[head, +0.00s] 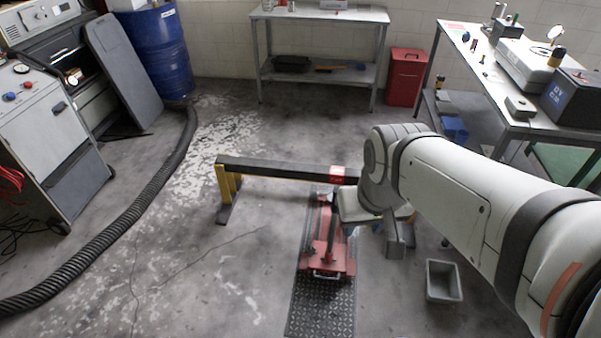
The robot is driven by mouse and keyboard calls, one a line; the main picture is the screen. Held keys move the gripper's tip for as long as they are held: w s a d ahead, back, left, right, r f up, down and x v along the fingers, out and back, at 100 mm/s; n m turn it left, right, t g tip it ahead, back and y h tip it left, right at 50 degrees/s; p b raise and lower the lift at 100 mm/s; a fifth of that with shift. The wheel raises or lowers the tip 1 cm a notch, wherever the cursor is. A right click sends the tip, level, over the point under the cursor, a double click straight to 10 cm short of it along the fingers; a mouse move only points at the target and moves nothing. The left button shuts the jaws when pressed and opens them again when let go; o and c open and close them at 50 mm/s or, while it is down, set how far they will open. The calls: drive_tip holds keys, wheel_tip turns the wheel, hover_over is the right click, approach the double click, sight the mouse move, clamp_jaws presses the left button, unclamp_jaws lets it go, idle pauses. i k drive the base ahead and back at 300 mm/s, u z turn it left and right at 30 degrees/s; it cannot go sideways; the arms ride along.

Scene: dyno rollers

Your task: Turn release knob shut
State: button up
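A red floor jack (327,262) lies on a dark tread plate (320,312) in the lower middle of the head view. A dark upright handle or lever (331,228) rises from it. I cannot make out the release knob; it is too small or hidden behind my gripper. My gripper (392,236) hangs to the right of and above the jack, at the end of my white arm. Only a grey part of it shows clearly, and I cannot tell whether the fingers are apart or closed.
A black beam on yellow legs (262,169) stands behind the jack, with a red band near my arm. A grey bin (443,281) sits on the floor at right. A black hose (150,190) curves along the left. The floor left of the jack is clear.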

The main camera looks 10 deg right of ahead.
sight(311, 250)
drive_tip(key=k, duration=1.25)
drive_tip(key=u, duration=0.65)
drive_tip(key=i, duration=1.85)
drive_tip(key=z, duration=0.6)
